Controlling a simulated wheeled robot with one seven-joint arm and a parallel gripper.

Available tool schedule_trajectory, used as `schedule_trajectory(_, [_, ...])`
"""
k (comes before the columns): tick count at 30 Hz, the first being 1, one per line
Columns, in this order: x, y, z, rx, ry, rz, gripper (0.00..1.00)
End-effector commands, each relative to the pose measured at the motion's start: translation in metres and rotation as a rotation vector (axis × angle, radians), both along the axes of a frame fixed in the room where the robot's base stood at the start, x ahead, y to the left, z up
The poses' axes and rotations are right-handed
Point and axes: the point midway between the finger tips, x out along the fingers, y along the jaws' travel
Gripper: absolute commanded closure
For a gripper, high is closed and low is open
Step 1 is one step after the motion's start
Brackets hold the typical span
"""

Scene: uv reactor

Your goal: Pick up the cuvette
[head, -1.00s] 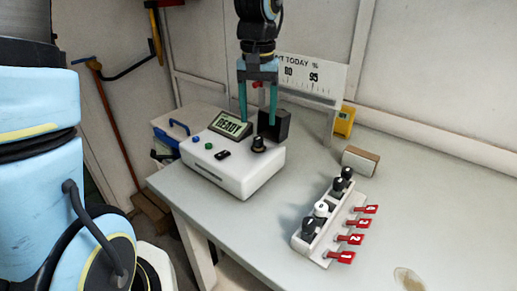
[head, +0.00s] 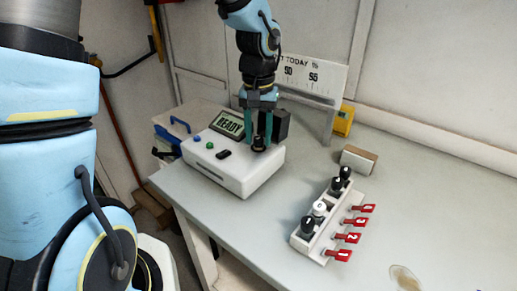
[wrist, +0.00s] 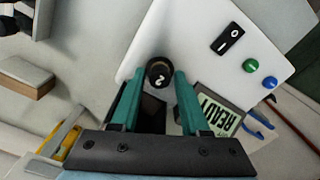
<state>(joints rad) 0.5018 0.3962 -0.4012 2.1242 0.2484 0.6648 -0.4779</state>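The cuvette's dark round cap (head: 258,147), marked with what looks like a 2 in the wrist view (wrist: 159,73), stands up from the right part of the white reactor box (head: 232,178). Its body is hidden in the box. My gripper (head: 262,140) points down over it with two teal fingers. In the wrist view my gripper (wrist: 159,75) is open, with the cap between the fingertips and a narrow gap on each side. I see no clear contact.
The box carries a READY display (head: 229,123), a black switch (head: 223,154) and a dark upright block (head: 281,124). A white rack (head: 321,228) with capped cuvettes and red numbered tags stands to the right. A wood-coloured block (head: 358,160) lies behind it. The right tabletop is mostly clear.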

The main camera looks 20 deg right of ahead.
Motion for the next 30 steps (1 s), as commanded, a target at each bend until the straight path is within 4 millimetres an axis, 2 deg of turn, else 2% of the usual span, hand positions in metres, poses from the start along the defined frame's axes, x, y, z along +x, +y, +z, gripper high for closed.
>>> schedule_trajectory(1, [0.0,0.0,0.0,0.0,0.0,0.0,0.61])
schedule_trajectory(9, [0.0,0.0,0.0,0.0,0.0,0.0,0.92])
schedule_trajectory(12, [0.0,0.0,0.0,0.0,0.0,0.0,1.0])
schedule_trajectory(25, [0.0,0.0,0.001,0.0,0.0,0.0,1.0])
schedule_trajectory(30, [0.0,0.0,0.012,-0.001,-0.001,-0.001,1.0])
